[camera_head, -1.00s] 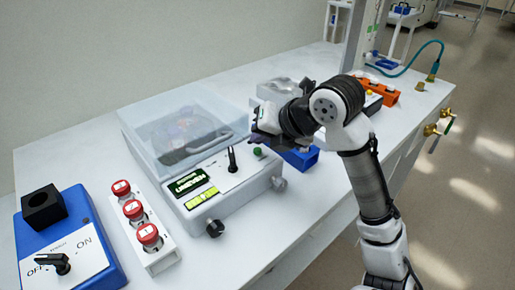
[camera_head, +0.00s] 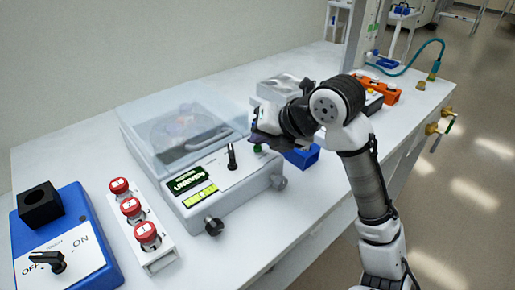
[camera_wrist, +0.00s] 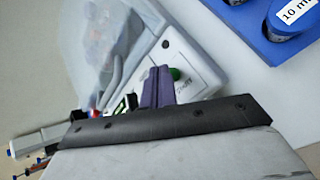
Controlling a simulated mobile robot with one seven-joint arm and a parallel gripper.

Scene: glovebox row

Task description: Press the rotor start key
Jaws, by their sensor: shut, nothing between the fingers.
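The centrifuge (camera_head: 226,192) stands on the bench with its clear lid (camera_head: 165,112) down. Its sloped front panel carries a green round key (camera_head: 257,148), a black lever knob (camera_head: 232,157) and a lit green display (camera_head: 187,181). My gripper (camera_head: 254,138) is shut and empty, pointing down right at the green key. In the wrist view, the purple fingers (camera_wrist: 157,86) are together and the green key (camera_wrist: 175,74) shows just beside and partly behind them. I cannot tell whether the fingertips touch it.
Left of the centrifuge are a rack of red-capped bottles (camera_head: 131,207) and a blue box with an OFF/ON knob (camera_head: 80,262). A blue block (camera_head: 302,158) lies close to its right, under my arm. An orange rack (camera_head: 388,93) stands farther right. The front bench strip is clear.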

